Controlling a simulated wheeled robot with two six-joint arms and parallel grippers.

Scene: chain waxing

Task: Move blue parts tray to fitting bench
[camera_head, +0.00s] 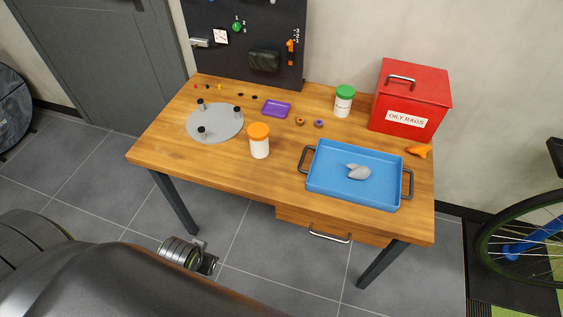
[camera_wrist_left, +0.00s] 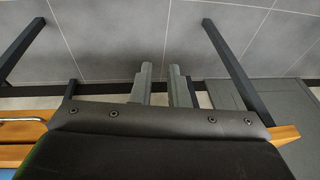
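The blue tray (camera_head: 330,184) lies flat on the right part of the wooden bench (camera_head: 190,163), close to its front edge. It has a dark handle at each short end, and a crumpled grey thing (camera_head: 358,172) lies in it. My left gripper (camera_head: 208,265) is low in front of the bench, well left of the tray and apart from it; in the head view it is small and partly hidden by my arm. In the left wrist view its two fingers (camera_wrist_left: 160,85) stand apart with an empty gap between them. My right gripper is not in view.
On the bench are an orange-lidded jar (camera_head: 259,142), a green-lidded jar (camera_head: 344,101), a grey disc with black posts (camera_head: 215,122), a purple tray (camera_head: 276,108) and a red OILY RAGS box (camera_head: 408,97). A bicycle wheel (camera_head: 525,240) stands at right. Open tiled floor lies in front.

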